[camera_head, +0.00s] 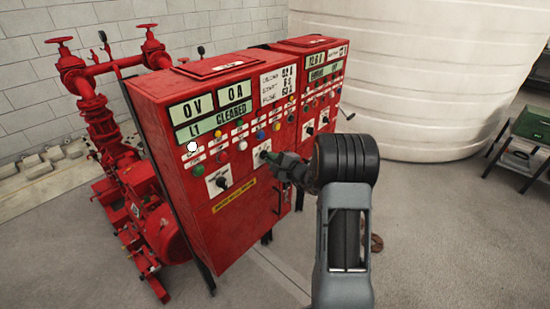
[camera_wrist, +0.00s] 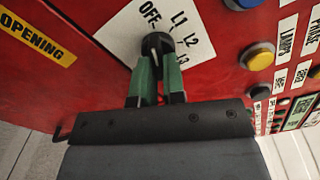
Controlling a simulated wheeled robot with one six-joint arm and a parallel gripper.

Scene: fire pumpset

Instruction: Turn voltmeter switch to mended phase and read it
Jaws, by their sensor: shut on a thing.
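The voltmeter switch is a black knob (camera_wrist: 157,45) on a white plate (camera_wrist: 120,32) marked OFF, L1, L2 and L3 in the wrist view. In the head view its plate (camera_head: 262,149) is on the front of the near red cabinet (camera_head: 180,215). My gripper (camera_wrist: 159,68) has its green fingers shut on the knob; it also shows at the panel in the head view (camera_head: 272,158). The fingers partly hide the knob, and I cannot tell its exact setting. The display reads 0 V (camera_head: 198,107), 0 A (camera_head: 235,93) and L1 CLEARED (camera_head: 212,125).
Another rotary switch (camera_head: 219,181) is left of mine, with rows of coloured buttons above. A second red cabinet (camera_head: 318,85) stands behind to the right. Red pump pipework (camera_head: 105,120) is at left, a white tank (camera_head: 420,75) at right.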

